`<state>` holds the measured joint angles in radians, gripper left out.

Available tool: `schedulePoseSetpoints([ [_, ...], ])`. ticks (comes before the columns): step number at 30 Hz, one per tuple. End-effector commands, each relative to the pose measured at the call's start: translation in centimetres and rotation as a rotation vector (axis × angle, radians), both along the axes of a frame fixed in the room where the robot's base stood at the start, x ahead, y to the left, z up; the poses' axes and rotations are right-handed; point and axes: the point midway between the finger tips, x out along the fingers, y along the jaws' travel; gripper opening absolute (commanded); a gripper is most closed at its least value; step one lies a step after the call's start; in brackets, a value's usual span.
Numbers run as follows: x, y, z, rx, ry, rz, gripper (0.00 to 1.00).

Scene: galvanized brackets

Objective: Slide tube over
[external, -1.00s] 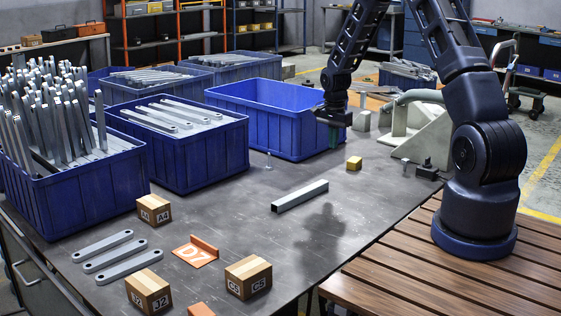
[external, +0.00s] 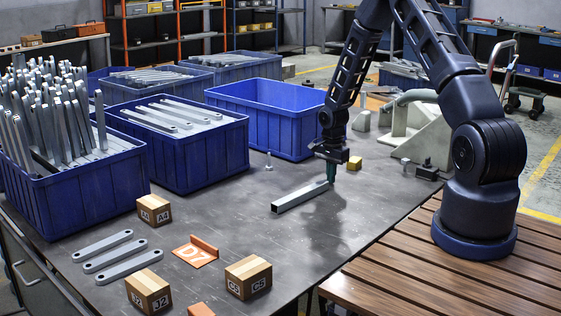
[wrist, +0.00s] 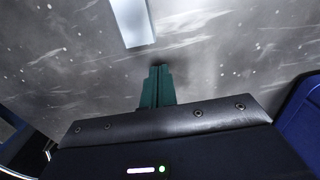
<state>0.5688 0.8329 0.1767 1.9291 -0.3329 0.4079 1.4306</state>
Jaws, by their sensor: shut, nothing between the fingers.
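A grey square metal tube (external: 300,197) lies flat on the dark table, its open end facing the front left. My gripper (external: 331,181) points down at the tube's far right end. Its green fingers (wrist: 158,68) are closed together with nothing between them. In the wrist view one end of the tube (wrist: 133,22) shows at the top, just beyond and slightly left of the fingertips, with a small gap in the picture. Whether the fingertips touch the table or the tube, I cannot tell.
An empty blue bin (external: 262,126) stands behind the tube; other blue bins (external: 190,160) hold metal parts. Flat links (external: 115,256), boxes (external: 248,279) and an orange D7 marker (external: 196,254) lie in front. The table between is clear.

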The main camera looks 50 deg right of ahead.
Motion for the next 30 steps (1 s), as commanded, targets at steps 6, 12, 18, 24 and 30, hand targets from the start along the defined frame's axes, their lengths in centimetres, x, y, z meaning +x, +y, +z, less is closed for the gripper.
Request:
schedulePoseSetpoints([
  [6,0.0,2.2,0.1,0.0,-0.001,0.002,0.0],
  [12,0.0,2.7,0.1,-0.001,0.0,0.002,0.0],
  [18,0.0,2.7,0.1,-0.001,0.0,0.002,0.0],
  [24,0.0,3.6,0.1,0.0,0.001,0.004,0.0],
  [30,0.1,6.0,0.1,0.0,0.0,0.005,0.0],
])
